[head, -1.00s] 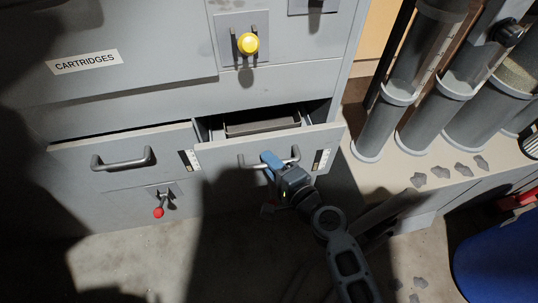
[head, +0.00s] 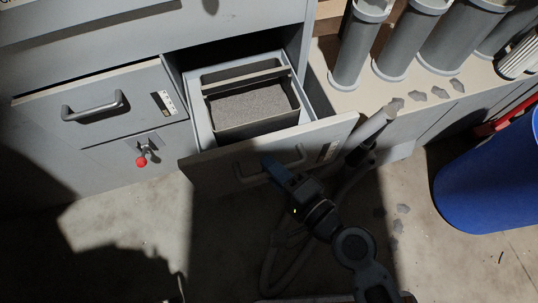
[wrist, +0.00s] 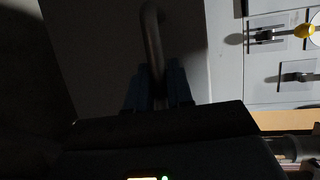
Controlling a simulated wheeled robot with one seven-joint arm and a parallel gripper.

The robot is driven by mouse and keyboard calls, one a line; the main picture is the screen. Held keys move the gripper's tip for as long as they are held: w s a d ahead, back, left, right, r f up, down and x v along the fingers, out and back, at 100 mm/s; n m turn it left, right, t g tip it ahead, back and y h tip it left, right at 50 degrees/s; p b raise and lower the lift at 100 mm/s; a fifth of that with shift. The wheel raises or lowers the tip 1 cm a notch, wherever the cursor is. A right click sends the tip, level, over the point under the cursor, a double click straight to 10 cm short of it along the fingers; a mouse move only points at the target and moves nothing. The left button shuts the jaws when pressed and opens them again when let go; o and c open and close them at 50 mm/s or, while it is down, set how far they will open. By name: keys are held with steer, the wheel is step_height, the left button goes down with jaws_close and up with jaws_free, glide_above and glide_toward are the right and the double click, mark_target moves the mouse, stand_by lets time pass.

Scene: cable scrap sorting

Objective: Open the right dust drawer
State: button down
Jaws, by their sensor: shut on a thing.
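The right dust drawer (head: 215,166) stands pulled well out of the grey cabinet. Inside it sits a grey bin (head: 258,104) holding grey granular dust. My gripper (head: 270,168) is shut on the drawer's bar handle (head: 290,157). In the wrist view the blue fingers (wrist: 158,88) stand on both sides of the handle (wrist: 152,45), which runs up from between them. The lower drawer front is in shadow.
The left drawer (head: 95,103) is shut, with a red-knobbed latch (head: 142,160) below it. Grey cylinders (head: 390,45) stand on a ledge at right. A blue barrel (head: 490,175) and a hose (head: 345,170) are on the right. Dark flakes lie on the ledge and floor.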

steer(key=shift+s+d, duration=0.1)
steer(key=shift+s, duration=0.15)
steer(key=c, duration=1.1)
jaws_free()
steer(key=b+v, duration=0.1)
steer(key=v, duration=0.6)
steer(key=shift+s+d, duration=0.25)
